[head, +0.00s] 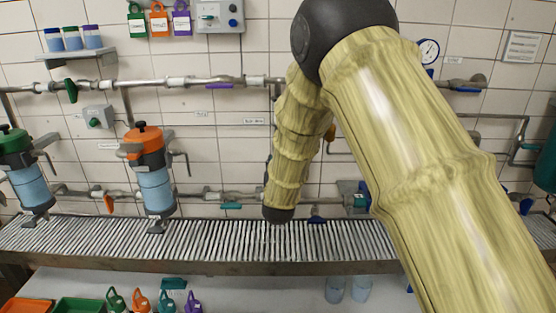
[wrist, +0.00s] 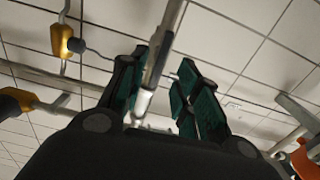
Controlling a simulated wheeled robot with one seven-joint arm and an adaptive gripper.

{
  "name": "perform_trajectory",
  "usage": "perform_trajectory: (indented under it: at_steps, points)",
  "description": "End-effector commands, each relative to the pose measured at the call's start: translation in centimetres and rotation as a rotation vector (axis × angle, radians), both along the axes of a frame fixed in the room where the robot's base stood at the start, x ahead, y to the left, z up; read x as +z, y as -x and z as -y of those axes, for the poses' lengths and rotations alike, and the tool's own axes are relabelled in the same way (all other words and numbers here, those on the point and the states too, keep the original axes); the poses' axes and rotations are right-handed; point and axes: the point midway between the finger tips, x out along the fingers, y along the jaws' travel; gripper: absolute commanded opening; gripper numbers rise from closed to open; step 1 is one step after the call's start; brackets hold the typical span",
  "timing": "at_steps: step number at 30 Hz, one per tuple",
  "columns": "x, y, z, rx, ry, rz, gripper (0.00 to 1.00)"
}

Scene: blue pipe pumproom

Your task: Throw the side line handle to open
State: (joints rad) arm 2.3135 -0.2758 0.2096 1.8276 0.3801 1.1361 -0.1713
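My gripper (wrist: 168,88) shows in the wrist view with its two teal-padded fingers spread apart. A grey pipe (wrist: 170,30) runs between the fingers in that picture; I cannot tell whether it touches them. A yellow handle (wrist: 61,40) is at the upper left of the wrist view, and another yellow-orange piece (wrist: 22,100) is at the left edge. In the head view, a yellow handle (head: 331,132) is partly hidden behind my arm. No readable label shows which handle belongs to the side line. The gripper's fingers are not clear in the head view.
The upper pipe has a green handle (head: 71,90) and a purple handle (head: 219,86). The lower pipe has orange (head: 109,203), teal (head: 231,206) and blue (head: 317,219) handles. An orange-topped filter (head: 152,170) stands left of my arm. A slatted grating (head: 180,240) runs below.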

Motion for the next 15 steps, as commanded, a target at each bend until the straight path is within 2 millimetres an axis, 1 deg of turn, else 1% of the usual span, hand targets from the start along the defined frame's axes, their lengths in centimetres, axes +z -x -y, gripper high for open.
perform_trajectory:
  at_steps: [1, 6, 10, 15]
  points:
    - [0.0, 1.0, 0.0, 0.001, 0.001, -0.001, 0.32]
    - [-0.1, 3.6, 0.1, -0.001, 0.001, -0.002, 0.32]
    - [0.0, 4.9, 0.0, 0.000, 0.000, -0.001, 0.32]
    - [-0.1, 5.6, 0.0, 0.000, 0.000, -0.001, 0.32]
